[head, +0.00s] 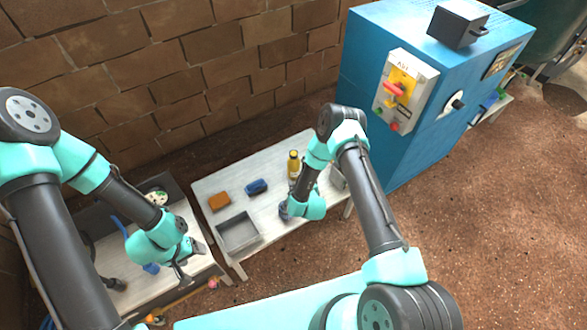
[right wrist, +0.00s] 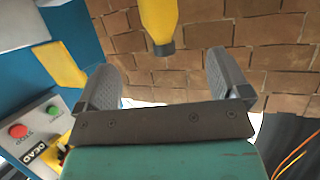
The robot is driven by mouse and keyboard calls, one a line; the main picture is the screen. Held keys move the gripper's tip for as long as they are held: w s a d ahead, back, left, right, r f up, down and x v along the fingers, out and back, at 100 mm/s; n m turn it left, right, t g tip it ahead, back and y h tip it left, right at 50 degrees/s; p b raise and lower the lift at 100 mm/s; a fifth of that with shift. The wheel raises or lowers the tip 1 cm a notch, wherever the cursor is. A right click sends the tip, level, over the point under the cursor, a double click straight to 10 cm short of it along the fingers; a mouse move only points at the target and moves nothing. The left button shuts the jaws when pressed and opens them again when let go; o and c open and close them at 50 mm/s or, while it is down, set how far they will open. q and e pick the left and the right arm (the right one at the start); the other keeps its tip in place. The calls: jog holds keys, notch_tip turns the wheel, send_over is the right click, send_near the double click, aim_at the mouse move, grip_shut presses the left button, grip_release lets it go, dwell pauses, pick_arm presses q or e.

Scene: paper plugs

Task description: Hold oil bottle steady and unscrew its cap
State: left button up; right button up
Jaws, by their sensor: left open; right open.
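The oil bottle (head: 293,168) is yellow with a dark cap (head: 293,154) and stands upright on the pale table. In the right wrist view the bottle (right wrist: 158,18) comes in from the top edge, with its dark cap (right wrist: 163,49) pointing down in the picture. My right gripper (right wrist: 164,65) is open and empty; the cap shows between its two fingers, apart from both. In the head view my right wrist is low over the table, in front of the bottle. My left gripper (head: 190,268) is open and empty over the lower left bench, well away from the bottle.
The pale table (head: 222,183) also holds an orange-brown block (head: 219,201), a blue object (head: 257,187) and a grey tray (head: 238,232). A blue cabinet (head: 375,150) with a control panel (head: 404,92) stands to the right. A brick wall (head: 200,75) is behind.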

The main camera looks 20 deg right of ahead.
aim_at(295, 167)
jog(key=x, duration=1)
jog(key=shift+w+f, duration=0.15)
jog(key=shift+w, duration=0.05)
jog(key=shift+w, duration=0.1)
jog(key=shift+x, duration=2.5)
jog(key=shift+d, duration=0.15)
jog(key=shift+c, duration=0.3)
jog(key=c, duration=0.9)
